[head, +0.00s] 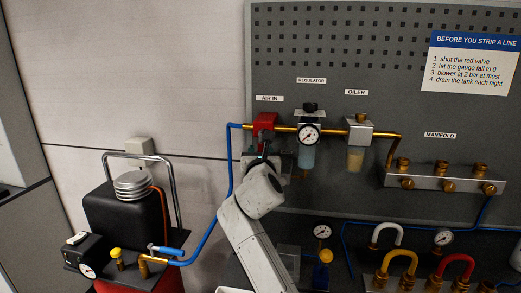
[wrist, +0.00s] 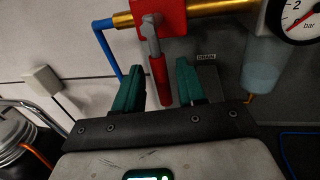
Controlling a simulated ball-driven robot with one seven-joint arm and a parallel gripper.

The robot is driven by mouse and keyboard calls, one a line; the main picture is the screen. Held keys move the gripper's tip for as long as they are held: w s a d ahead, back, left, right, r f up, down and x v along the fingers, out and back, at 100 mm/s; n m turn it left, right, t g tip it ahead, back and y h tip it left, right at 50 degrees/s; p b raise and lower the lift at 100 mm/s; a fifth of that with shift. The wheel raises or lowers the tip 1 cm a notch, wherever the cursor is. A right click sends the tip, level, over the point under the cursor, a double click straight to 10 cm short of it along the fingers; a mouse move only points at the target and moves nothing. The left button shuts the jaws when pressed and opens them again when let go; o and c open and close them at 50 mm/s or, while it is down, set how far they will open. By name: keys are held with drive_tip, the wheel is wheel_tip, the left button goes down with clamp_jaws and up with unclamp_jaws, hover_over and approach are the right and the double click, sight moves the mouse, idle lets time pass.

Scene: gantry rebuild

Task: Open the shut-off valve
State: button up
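The red shut-off valve (head: 264,121) sits on the brass pipe under the AIR IN label in the head view. In the wrist view its red body (wrist: 189,17) is at the top, with a grey lever and a red handle grip (wrist: 159,82) hanging down, across the line of the pipe. My gripper (wrist: 160,70) has its green fingers spread on either side of the handle grip, with gaps showing on both sides. The gripper looks open and not closed on it. In the head view my arm hides most of the handle and the fingers.
A pressure gauge (head: 308,135) and regulator bowl (head: 306,158) stand close right of the valve. A blue hose (head: 230,165) runs down left of it. A compressor (head: 122,214) stands at lower left. The oiler (head: 358,135) and manifold (head: 428,181) are farther right.

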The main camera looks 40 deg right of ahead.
drive_tip(key=shift+x, duration=0.95)
drive_tip(key=shift+c, duration=0.5)
clamp_jaws()
